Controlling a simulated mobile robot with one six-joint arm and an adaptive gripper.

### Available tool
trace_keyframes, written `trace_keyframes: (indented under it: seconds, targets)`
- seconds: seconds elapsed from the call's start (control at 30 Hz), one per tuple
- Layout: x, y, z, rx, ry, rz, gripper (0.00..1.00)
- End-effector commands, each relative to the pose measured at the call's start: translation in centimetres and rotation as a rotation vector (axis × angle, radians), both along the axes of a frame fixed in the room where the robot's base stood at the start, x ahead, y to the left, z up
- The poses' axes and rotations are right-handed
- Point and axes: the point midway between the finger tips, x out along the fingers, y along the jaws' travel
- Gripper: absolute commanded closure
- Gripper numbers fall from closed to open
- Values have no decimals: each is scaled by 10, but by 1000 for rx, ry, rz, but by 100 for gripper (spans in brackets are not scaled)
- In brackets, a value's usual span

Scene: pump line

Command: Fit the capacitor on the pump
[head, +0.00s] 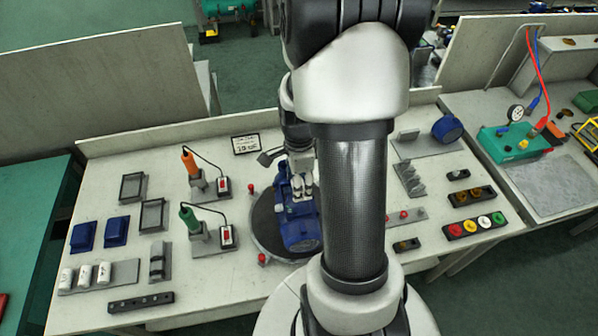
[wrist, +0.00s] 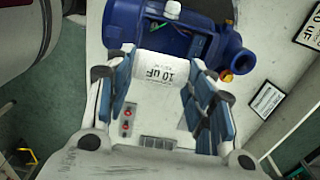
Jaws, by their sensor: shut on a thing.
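The blue pump (head: 302,232) stands on a dark round plate at the middle of the bench, partly behind my arm. In the wrist view the pump (wrist: 213,35) shows an open box with wires (wrist: 168,32) in it. My gripper (wrist: 162,78) is shut on a white capacitor (wrist: 168,72) marked 10 uF. The capacitor is at the near edge of the open box; I cannot tell whether it touches. In the head view my gripper (head: 302,185) is over the pump, and the capacitor cannot be made out.
White capacitors (head: 85,274) stand in a rack at left, near blue covers (head: 115,231) and grey trays. Orange (head: 190,163) and green (head: 190,220) handled tools stand left of the pump. Small blocks and coloured caps (head: 474,226) are at right.

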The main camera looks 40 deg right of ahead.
Motion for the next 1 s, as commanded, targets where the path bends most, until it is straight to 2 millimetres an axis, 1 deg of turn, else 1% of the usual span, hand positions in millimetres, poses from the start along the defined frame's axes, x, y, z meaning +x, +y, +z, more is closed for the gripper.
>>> trace_keyframes:
  seconds: [0.03, 0.23, 0.37, 0.8, 1.0]
  targets:
    - [0, 0, -6, 1, 1, 0, 73]
    - [0, 0, -13, -1, -1, 0, 73]
    - [0, 0, -23, -1, -1, 0, 73]
    - [0, 0, -64, 0, 0, 0, 73]
    - [0, 0, -70, -1, -1, 0, 73]
